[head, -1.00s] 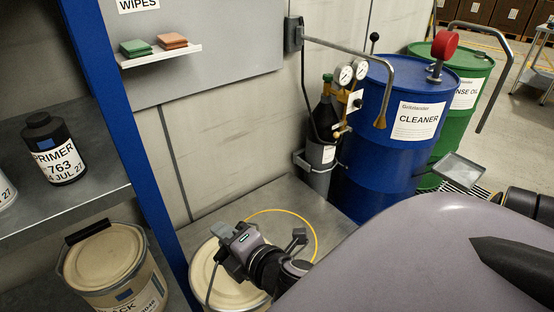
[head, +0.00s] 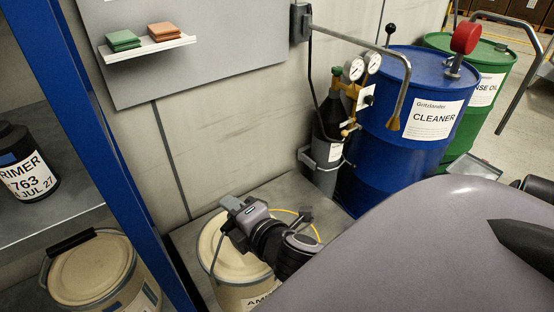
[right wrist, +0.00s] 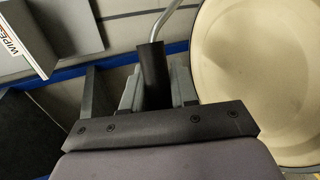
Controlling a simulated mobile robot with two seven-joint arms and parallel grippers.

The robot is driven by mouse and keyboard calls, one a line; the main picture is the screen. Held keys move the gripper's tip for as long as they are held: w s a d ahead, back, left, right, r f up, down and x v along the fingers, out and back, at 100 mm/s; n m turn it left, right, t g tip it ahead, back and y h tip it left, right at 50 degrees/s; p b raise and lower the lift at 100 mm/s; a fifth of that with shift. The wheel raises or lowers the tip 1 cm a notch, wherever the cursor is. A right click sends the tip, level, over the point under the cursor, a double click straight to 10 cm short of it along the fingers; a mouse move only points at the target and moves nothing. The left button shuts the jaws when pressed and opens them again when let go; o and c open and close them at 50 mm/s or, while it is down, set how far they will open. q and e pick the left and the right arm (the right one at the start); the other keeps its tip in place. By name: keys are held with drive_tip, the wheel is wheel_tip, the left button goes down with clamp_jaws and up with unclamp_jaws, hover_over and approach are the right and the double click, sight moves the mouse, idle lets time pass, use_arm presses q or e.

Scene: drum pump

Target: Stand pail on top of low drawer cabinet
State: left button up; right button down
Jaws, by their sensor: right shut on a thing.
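A cream pail (head: 212,240) with a pale lid and a label starting "AM" is at the bottom centre of the head view. My right gripper (head: 234,212) is over its lid, shut on the dark grip of its wire handle. In the right wrist view the grip (right wrist: 152,72) stands between the fingers of the gripper (right wrist: 156,90), and the pail's lid (right wrist: 265,60) is to the right. A bare grey metal top (head: 285,190), apparently the low cabinet's, lies behind the pail. The pail's base is hidden, so I cannot tell whether it touches. My left gripper is not in view.
A blue shelf post (head: 110,150) stands left of the pail. A second pail (head: 92,268) and a primer bottle (head: 25,170) are on shelves there. A gas bottle (head: 328,140) and a blue drum (head: 385,150) stand behind right. A yellow hose (head: 305,218) lies near the pail.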

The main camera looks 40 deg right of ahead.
drive_tip(key=w+d+r+m+g+h+b, duration=0.3)
drive_tip(key=w+d+m+g+h+b, duration=0.1)
drive_tip(key=d, duration=0.4)
drive_tip(key=w+d+r+m+g+h+b, duration=0.3)
drive_tip(key=w+d+m+g+h+b, duration=0.1)
drive_tip(key=d+m+h, duration=0.4)
drive_tip(key=shift+w+r+m+g+h+b, duration=0.3)
drive_tip(key=shift+w+r+m+g+b, duration=0.1)
drive_tip(key=shift+m+g+b, duration=0.45)
wheel_tip(320, 180, down, 20)
drive_tip(key=b, duration=0.4)
drive_tip(key=c, duration=1.3)
unclamp_jaws()
drive_tip(key=shift+s+f, duration=0.1)
drive_tip(key=shift+f, duration=0.25)
drive_tip(key=o, duration=0.4)
